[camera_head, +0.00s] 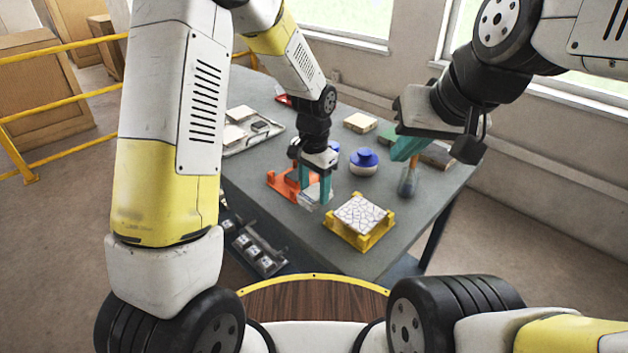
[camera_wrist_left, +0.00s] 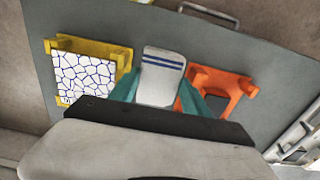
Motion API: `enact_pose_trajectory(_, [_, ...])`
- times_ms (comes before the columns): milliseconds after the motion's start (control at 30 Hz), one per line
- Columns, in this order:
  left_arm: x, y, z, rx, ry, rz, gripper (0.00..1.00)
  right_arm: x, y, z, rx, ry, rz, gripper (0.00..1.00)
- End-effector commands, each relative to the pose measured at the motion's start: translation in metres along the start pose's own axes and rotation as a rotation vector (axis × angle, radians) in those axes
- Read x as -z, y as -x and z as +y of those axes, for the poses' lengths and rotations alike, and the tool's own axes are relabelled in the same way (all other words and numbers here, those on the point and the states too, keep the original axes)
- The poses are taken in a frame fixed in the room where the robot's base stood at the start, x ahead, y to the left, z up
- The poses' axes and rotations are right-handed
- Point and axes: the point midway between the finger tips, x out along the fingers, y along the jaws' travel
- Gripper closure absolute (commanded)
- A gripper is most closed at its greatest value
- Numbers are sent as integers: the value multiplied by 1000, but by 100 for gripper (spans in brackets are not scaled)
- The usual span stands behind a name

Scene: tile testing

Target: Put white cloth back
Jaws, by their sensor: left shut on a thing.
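The white cloth (camera_wrist_left: 162,78) with blue stripes sits between the teal fingers of my left gripper (camera_wrist_left: 160,92) in the left wrist view. In the head view my left gripper (camera_head: 312,188) is shut on the cloth (camera_head: 310,197), just beside the orange holder (camera_head: 281,184). The gripper partly hides the cloth and holder there. Whether the cloth touches the holder or table is unclear. My right gripper (camera_head: 407,147) is at the right, above a small bottle (camera_head: 408,183); its fingers overlap, so its opening does not show.
The grey table (camera_head: 310,238) carries a yellow stand (camera_head: 359,238) with a white cracked-pattern tile (camera_head: 360,214) to the right of my left gripper. A blue-lidded jar (camera_head: 364,162) stands behind. A tray (camera_head: 240,145) with pale tiles lies at the back left.

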Motion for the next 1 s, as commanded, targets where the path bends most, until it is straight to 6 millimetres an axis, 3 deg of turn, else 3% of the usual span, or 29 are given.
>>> enact_pose_trajectory(300, [3, -36, -4, 0, 0, -2, 97, 0, 0, 0, 0, 0, 0, 100])
enact_pose_trajectory(633, [4, -38, -4, 0, 0, -1, 97, 0, 0, 0, 0, 0, 0, 100])
enact_pose_trajectory(667, [4, -39, -4, 0, 0, 0, 43, 0, 0, 0, 0, 0, 0, 100])
enact_pose_trajectory(700, [4, -38, -4, 0, 0, 0, 36, 0, 0, 0, 0, 0, 0, 100])
enact_pose_trajectory(1000, [4, -38, -4, 0, 0, 0, 36, 0, 0, 0, 0, 0, 0, 100])
